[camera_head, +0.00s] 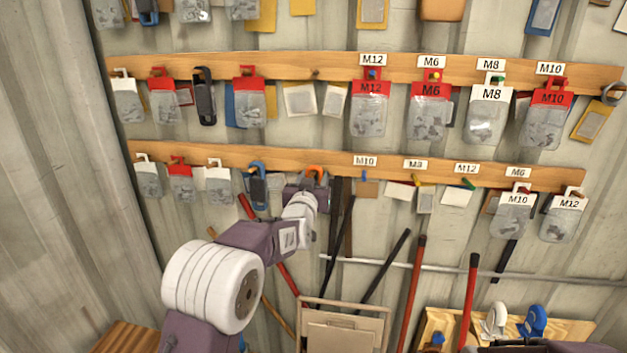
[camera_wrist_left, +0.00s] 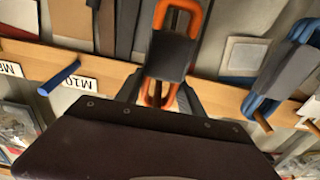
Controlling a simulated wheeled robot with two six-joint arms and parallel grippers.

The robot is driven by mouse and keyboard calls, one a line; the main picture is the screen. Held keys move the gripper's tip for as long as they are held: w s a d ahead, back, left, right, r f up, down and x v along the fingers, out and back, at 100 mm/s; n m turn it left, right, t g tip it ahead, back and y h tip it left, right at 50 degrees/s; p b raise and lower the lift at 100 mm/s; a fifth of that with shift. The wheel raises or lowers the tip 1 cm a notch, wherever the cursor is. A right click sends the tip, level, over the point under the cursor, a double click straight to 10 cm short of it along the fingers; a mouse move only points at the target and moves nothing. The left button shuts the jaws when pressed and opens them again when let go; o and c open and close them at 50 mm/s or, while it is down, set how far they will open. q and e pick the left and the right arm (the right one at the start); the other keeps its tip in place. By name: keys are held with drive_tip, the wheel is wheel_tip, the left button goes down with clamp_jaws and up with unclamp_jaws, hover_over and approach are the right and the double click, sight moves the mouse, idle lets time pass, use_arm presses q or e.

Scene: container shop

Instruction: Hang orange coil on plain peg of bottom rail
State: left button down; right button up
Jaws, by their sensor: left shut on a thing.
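The orange coil (camera_wrist_left: 188,20) is a loop with a dark grey band around its middle. My left gripper (camera_wrist_left: 163,85) is shut on it. In the head view my left gripper (camera_head: 309,189) holds the orange coil (camera_head: 315,170) at the front of the bottom rail (camera_head: 335,158), left of the M10 label. In the wrist view the rail (camera_wrist_left: 115,66) runs behind the coil. My right gripper is not in view.
A blue coil (camera_head: 258,184) hangs just left of the orange one; it also shows in the wrist view (camera_wrist_left: 284,72). A blue peg (camera_wrist_left: 59,78) sticks out beside the M10 label (camera_wrist_left: 80,81). Bags (camera_head: 219,186) hang farther left. Long-handled tools (camera_head: 347,225) stand below.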

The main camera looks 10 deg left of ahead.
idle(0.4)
use_arm(q)
drive_tip(key=c, duration=0.6)
unclamp_jaws()
drive_tip(key=shift+c, duration=0.2)
